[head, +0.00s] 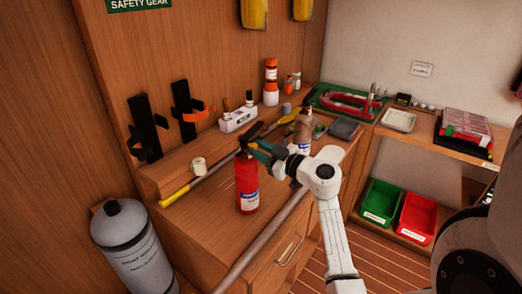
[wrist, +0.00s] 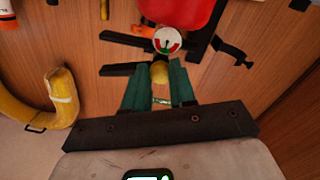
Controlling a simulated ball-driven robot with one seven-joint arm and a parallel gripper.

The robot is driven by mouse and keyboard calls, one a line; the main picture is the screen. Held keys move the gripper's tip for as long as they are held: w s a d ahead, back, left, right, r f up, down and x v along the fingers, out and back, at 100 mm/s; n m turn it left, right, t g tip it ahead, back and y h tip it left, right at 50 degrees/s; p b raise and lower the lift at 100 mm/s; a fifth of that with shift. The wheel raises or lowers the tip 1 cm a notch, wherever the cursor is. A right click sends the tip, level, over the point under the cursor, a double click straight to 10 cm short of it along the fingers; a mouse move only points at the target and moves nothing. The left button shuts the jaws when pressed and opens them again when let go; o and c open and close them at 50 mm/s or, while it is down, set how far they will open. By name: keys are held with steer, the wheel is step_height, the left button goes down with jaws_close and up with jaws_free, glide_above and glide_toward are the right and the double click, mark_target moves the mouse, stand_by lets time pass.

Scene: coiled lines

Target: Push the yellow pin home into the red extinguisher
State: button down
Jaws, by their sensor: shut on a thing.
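The red extinguisher (head: 247,188) stands upright on the wooden bench top in the head view. In the wrist view its red body (wrist: 180,10) is cut off at the top edge, with a round gauge (wrist: 167,41) facing me. My gripper (head: 257,147) is at the extinguisher's head and hides much of its top. In the wrist view the green fingers of my gripper (wrist: 160,82) are shut on the yellow pin (wrist: 159,71), whose rounded end shows between the tips, just below the gauge. How deep the pin sits is hidden.
A yellow-handled bar (head: 177,195) lies behind and left of the extinguisher, near a white roll (head: 198,166). Black brackets (head: 145,127) are on the wall. A grey cylinder (head: 133,245) stands at lower left. A grey rail (head: 265,241) crosses in front of the bench.

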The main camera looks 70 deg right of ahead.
steer(key=c, duration=0.5)
jaws_free()
steer(key=shift+s+a+r+p, duration=0.1)
steer(key=shift+s+a+p, duration=0.1)
steer(key=shift+s+p, duration=0.45)
steer(key=v, duration=0.3)
steer(key=shift+s+p, duration=0.3)
